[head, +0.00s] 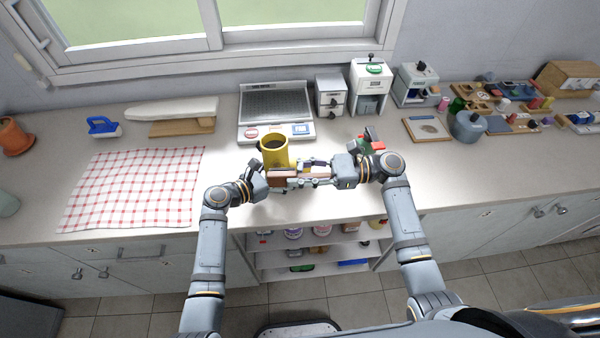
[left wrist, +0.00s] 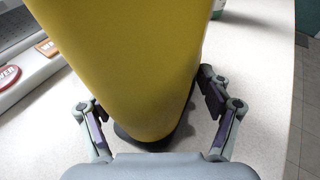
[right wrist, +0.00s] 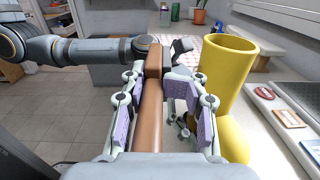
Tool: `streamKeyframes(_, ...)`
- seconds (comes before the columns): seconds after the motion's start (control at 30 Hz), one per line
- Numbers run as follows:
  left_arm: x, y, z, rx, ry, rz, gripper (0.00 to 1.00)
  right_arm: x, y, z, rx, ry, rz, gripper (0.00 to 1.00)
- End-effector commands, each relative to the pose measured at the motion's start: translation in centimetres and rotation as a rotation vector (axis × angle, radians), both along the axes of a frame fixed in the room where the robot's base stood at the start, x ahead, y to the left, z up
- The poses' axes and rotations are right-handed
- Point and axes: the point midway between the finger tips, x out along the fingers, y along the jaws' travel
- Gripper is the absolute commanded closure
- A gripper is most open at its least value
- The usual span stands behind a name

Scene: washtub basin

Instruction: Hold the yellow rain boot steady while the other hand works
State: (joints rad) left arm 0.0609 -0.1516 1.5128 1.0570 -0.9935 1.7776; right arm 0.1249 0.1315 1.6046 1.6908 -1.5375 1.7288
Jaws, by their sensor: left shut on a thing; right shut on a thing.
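The yellow rain boot (head: 274,152) stands upright on the counter, its dark opening facing up. In the left wrist view the boot (left wrist: 130,60) fills the space between the fingers of my left gripper (left wrist: 155,110), which is shut on it low down. My right gripper (right wrist: 163,112) is shut on a brown bar-shaped tool (right wrist: 152,115), with a wider brown block at its far end. In the head view this brown tool (head: 283,175) lies level just in front of the boot. The right wrist view shows the boot (right wrist: 226,75) close beside the right fingers. The sole is mostly hidden.
A grey appliance with a grid top (head: 275,103) stands behind the boot. A red-checked cloth (head: 135,188) lies to the left. White cabinets (head: 370,85) and a tray of small items (head: 500,100) stand to the right. The counter's front edge is close to both arms.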

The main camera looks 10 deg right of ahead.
Motion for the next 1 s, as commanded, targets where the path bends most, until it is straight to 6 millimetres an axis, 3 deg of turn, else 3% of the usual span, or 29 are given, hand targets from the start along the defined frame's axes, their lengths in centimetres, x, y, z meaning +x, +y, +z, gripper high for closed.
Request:
streamKeyframes(0.4,-0.1,0.0,-0.3,0.003,0.005,-0.001,0.42,2.7,0.6,-2.3,0.000,0.000,0.000,1.00)
streamKeyframes(1.0,-0.1,0.0,-0.3,0.003,0.005,-0.001,0.42,3.0,0.7,-2.6,-0.001,-0.001,0.001,1.00)
